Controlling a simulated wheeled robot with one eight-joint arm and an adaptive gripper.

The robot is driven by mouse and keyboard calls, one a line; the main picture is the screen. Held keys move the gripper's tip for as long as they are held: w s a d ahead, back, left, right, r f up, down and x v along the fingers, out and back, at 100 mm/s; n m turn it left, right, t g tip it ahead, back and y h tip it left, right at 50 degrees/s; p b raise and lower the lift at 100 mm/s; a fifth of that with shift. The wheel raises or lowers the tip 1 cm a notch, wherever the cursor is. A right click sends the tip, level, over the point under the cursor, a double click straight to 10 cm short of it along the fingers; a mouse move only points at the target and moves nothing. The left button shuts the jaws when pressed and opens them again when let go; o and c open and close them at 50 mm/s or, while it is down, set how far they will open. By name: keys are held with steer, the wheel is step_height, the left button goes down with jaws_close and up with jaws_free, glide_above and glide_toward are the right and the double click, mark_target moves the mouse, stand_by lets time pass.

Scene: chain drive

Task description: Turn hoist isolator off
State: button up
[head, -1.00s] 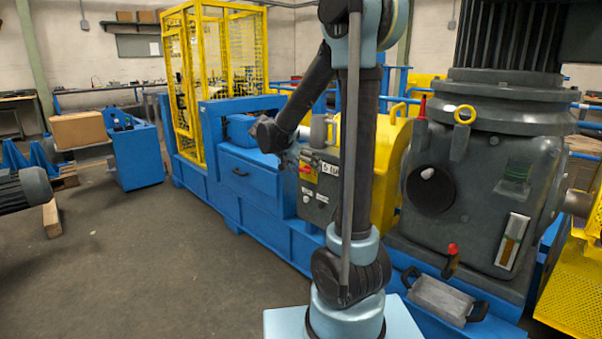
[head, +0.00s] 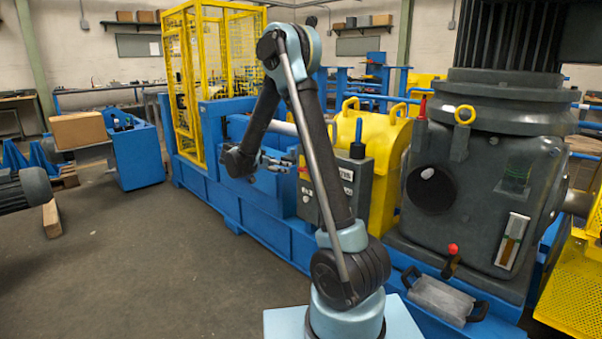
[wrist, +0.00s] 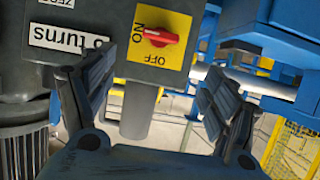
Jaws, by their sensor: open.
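The isolator is a red rotary knob (wrist: 165,38) on a yellow plate (wrist: 180,62) marked ON and OFF. In the wrist view the knob lies roughly sideways, its white mark toward the left, where ON is printed; OFF is below it. The plate sits on a dark grey box (wrist: 95,14); in the head view the box (head: 352,185) is partly behind my arm. My gripper (head: 280,161) is open and empty, left of the box. In the wrist view my fingers (wrist: 152,82) are spread below the knob, apart from it.
A label reading "turns" (wrist: 55,37) is on the grey box. A grey post (wrist: 138,110) stands below the plate, between my fingers in the picture. Blue frame rails (wrist: 265,75) lie to the right. A yellow housing (head: 385,165) and large gearbox (head: 480,190) stand beside the box.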

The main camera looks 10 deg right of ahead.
steer(key=x, duration=1.5)
steer(key=shift+w+d, duration=0.15)
steer(key=shift+d, duration=0.05)
steer(key=shift+r, duration=0.1)
steer(key=c, duration=1.1)
steer(key=shift+o, duration=0.2)
